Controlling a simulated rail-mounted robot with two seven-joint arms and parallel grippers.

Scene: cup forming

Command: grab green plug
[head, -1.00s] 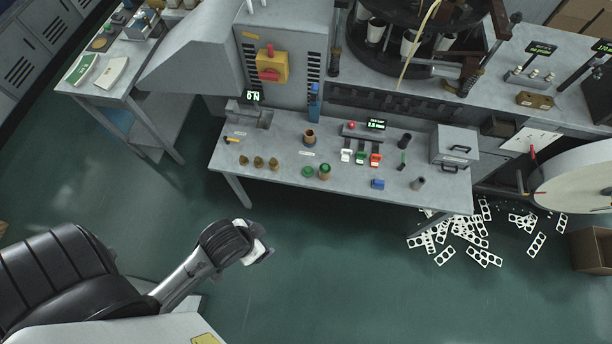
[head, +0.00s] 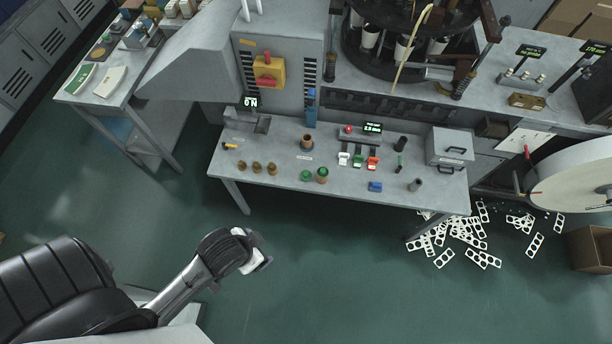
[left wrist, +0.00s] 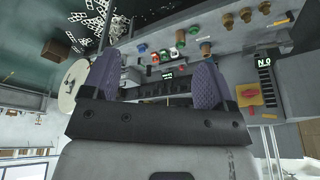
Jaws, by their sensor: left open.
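Two green pieces are near the front middle of the grey bench (head: 270,185). One is a low green plug (head: 306,175) lying on the bench. The other is a green top (head: 322,173) on a brown cup-like body, standing just right of it. My left gripper (head: 262,264) is over the floor in front of the bench, well short of both. In the left wrist view its two purple fingers (left wrist: 155,82) are spread apart with nothing between them. The bench pieces there are small and beyond the fingertips. My right gripper is not in view.
Three brown pieces (head: 257,167) stand left of the green ones, and a brown cup (head: 307,142) behind them. White punched strips (head: 465,235) litter the floor at right.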

